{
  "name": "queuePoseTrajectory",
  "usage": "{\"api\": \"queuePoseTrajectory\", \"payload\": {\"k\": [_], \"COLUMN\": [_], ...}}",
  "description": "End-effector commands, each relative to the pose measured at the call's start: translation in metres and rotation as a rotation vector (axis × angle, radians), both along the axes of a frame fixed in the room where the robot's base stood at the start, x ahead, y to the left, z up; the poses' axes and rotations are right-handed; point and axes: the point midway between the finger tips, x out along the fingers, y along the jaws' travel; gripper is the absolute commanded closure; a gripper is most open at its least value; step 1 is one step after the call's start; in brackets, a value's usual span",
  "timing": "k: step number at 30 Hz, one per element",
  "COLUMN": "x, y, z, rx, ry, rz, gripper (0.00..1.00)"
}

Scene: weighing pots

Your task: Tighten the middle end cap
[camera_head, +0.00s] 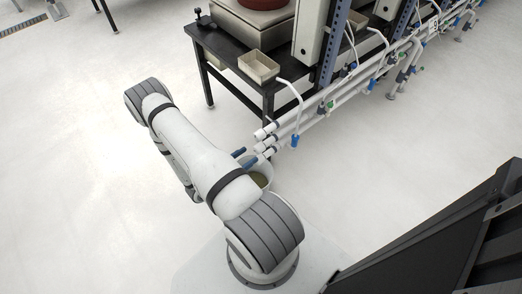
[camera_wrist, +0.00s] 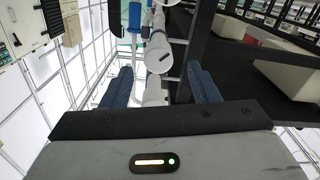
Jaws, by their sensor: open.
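Three white pipes end in white caps near the table's front leg. The middle end cap (camera_head: 260,147) sits between the upper cap (camera_head: 260,134) and the lower cap (camera_head: 268,153). In the wrist view a round white cap (camera_wrist: 158,60), apparently the middle one, faces me with a dark mark on its face. Another white pipe end (camera_wrist: 154,93) shows beyond it, partly hidden by my gripper body. My gripper (camera_head: 244,157) has blue fingers and is open and empty. In the wrist view the fingers (camera_wrist: 162,88) stand apart on either side of the pipe ends, not visibly touching them.
A dark table (camera_head: 228,72) with a beige tray (camera_head: 259,66) stands behind the pipe ends. The pipe rack with blue valve handles (camera_head: 295,140) runs off to the upper right. The floor at left is clear.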

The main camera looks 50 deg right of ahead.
Motion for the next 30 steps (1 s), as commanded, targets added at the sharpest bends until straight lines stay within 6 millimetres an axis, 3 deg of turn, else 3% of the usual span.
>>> {"api": "queuePoseTrajectory", "payload": {"k": [18,30], "x": [-0.009,-0.010], "y": [-0.070,-0.076], "z": [-0.002,0.000], "rx": [-0.005,-0.005], "ry": [0.004,0.004], "rz": [-0.003,0.000], "gripper": [0.45,0.45]}}
